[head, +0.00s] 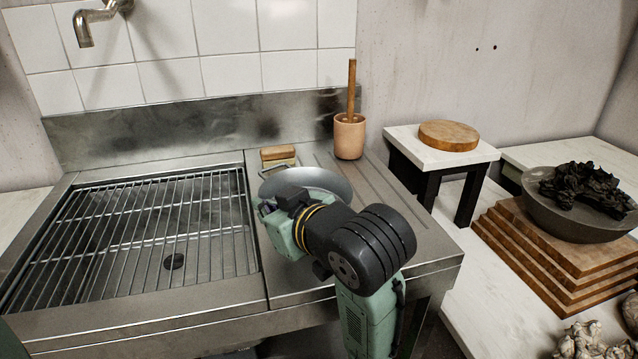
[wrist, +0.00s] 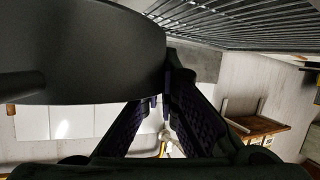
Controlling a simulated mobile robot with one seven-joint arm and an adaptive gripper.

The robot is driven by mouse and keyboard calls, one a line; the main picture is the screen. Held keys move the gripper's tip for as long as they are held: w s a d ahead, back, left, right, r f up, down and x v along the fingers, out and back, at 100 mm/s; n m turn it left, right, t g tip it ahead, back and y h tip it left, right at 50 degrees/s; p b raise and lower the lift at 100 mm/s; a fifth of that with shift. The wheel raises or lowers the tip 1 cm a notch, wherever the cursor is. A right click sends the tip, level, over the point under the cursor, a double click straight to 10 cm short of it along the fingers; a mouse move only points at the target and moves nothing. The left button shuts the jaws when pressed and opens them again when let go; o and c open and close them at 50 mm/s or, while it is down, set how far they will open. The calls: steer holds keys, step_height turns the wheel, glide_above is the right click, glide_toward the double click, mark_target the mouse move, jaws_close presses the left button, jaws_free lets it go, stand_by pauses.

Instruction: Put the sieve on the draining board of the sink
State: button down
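The sieve (head: 325,179) is a round grey metal bowl in the head view, over the grooved draining board (head: 405,222) right of the sink basin. A thin loop shows at its left edge. My wrist hides its front part. In the wrist view the sieve (wrist: 85,50) is a large dark round shape at the upper left. My gripper (wrist: 165,98) has its fingers close together at the sieve's edge and looks shut on it. The fingertips are hidden in the head view. I cannot tell whether the sieve touches the board or hangs just above it.
A wire rack (head: 140,230) covers the basin at left. A sponge or brush block (head: 278,155) and a clay pot (head: 349,137) with a wooden stick stand at the board's back. A small side table (head: 400,142) and stacked boards with a bowl (head: 570,215) stand at right.

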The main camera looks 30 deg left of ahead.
mark_target(287, 186)
steer(key=p, duration=0.1)
steer(key=a+r+p, duration=0.1)
steer(key=p, duration=0.1)
steer(key=shift+w+r, duration=0.2)
steer(key=shift+w, duration=0.05)
steer(key=w+p, duration=0.1)
steer(key=p, duration=0.2)
steer(key=shift+f, duration=0.4)
steer(key=w+a+p, duration=0.1)
steer(key=w+a, duration=0.1)
steer(key=w, duration=0.2)
steer(key=w+a+f+p, duration=0.1)
steer(key=w+a, duration=0.1)
steer(key=w, duration=0.2)
steer(key=w+a+f+p, duration=0.1)
steer(key=w+a, duration=0.1)
steer(key=w, duration=0.1)
steer(key=shift+w+a+f, duration=0.1)
steer(key=shift+w+a, duration=0.2)
steer(key=shift+w, duration=0.1)
steer(key=shift+f+p, duration=0.6)
steer(key=shift+f, duration=1.15)
steer(key=shift+f, duration=0.1)
steer(key=shift+f, duration=0.2)
steer(key=c, duration=1.8)
jaws_free()
steer(key=shift+r, duration=0.1)
